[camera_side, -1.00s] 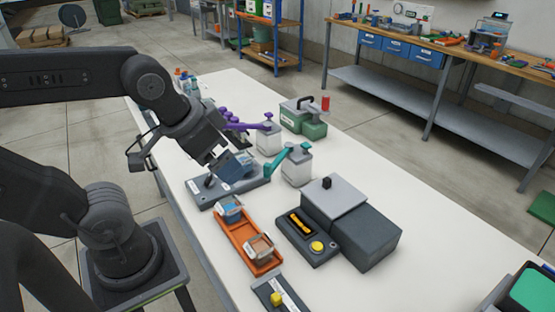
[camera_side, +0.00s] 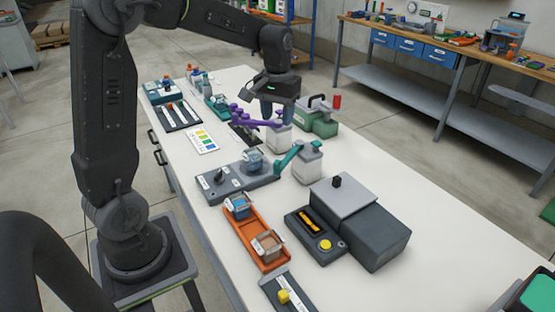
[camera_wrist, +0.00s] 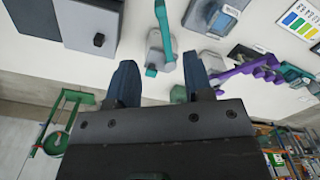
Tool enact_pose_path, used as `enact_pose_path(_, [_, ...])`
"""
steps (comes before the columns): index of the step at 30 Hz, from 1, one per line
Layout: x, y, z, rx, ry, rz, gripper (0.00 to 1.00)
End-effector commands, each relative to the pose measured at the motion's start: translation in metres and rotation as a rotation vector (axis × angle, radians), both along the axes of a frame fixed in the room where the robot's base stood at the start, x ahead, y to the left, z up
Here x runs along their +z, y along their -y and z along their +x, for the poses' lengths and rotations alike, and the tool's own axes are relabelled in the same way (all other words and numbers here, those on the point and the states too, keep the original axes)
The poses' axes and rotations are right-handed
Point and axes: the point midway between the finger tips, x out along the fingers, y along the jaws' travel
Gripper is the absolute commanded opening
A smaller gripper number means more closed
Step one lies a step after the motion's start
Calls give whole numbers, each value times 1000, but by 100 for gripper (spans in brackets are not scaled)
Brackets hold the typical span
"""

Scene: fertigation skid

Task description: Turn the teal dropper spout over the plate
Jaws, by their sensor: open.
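The teal dropper spout (camera_side: 288,157) reaches left and toward the viewer from its clear bottle (camera_side: 307,168). In the side view its tip is near the right end of the grey plate unit (camera_side: 213,187), beside the small bluish cup (camera_side: 253,160) standing on that unit. My gripper (camera_side: 268,115) is open, fingers down, behind the spout and close to the purple dropper. In the wrist view the open fingers (camera_wrist: 159,62) flank the teal spout (camera_wrist: 163,17) and its bottle, which lie beyond them; no contact shows. The plate unit (camera_wrist: 200,20) is at the upper right there.
A purple dropper (camera_side: 262,122) with a clear bottle stands beside my gripper. A green case (camera_side: 318,122) is behind. Bare white tabletop lies at the right.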

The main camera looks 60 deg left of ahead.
Motion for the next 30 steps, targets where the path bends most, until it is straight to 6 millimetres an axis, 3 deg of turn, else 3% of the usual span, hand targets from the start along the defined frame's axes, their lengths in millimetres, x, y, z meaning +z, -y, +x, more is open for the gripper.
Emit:
enact_pose_path(8, [-30, -2, 0, 5, -9, -3, 47])
enact_pose_path(21, [-116, -1, 0, 3, -7, -3, 47])
enact_pose_path(30, [-139, -1, 1, 3, -4, -1, 47])
